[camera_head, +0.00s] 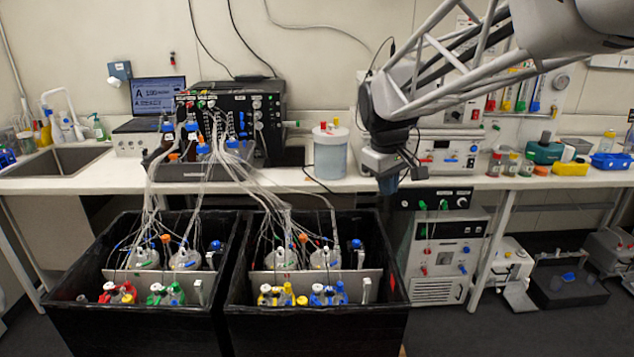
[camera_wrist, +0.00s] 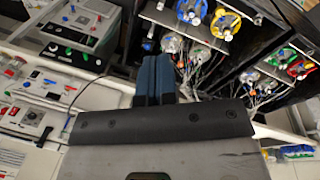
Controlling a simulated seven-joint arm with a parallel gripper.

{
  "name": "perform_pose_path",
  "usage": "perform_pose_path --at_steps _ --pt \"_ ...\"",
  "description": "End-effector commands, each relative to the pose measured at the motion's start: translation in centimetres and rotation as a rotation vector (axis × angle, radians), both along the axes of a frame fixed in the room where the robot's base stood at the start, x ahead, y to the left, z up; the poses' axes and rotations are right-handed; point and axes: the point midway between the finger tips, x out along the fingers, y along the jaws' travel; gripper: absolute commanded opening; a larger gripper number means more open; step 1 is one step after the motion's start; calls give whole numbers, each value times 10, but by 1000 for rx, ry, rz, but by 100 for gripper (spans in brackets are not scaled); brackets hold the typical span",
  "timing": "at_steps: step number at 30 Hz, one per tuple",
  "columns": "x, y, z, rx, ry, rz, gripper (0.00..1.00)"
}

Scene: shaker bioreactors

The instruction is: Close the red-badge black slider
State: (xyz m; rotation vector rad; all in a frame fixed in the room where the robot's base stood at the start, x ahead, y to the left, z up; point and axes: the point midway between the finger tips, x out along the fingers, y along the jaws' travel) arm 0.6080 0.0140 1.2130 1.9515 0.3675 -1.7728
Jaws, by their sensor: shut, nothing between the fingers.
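I cannot pick out a black slider with a red badge for certain in either view. Two black open-topped bins stand in front of the bench in the head view, the left bin (camera_head: 130,336) and the right bin (camera_head: 315,346). Each holds capped vessels, and red-capped vessels (camera_head: 117,293) sit front left in the left bin. My gripper (camera_head: 388,190) hangs pointing down at the bench's front edge, behind and above the right bin. In the wrist view its blue fingers (camera_wrist: 153,80) are together and empty, apart from the bins.
Tubes run from a black control unit (camera_head: 262,125) down into the bins. A white lidded container (camera_head: 330,152) stands left of my gripper. Instruments with knobs (camera_head: 440,250) stand under the bench to the right. Open floor (camera_head: 450,335) lies right of the bins.

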Motion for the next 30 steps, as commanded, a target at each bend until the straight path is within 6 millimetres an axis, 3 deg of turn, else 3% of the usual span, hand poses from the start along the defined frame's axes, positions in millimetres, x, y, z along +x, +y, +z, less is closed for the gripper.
perform_pose_path --at_steps 14,30 --pt "115 17 -13 -68 61 193 0" --pt "237 43 -53 -138 135 410 0"
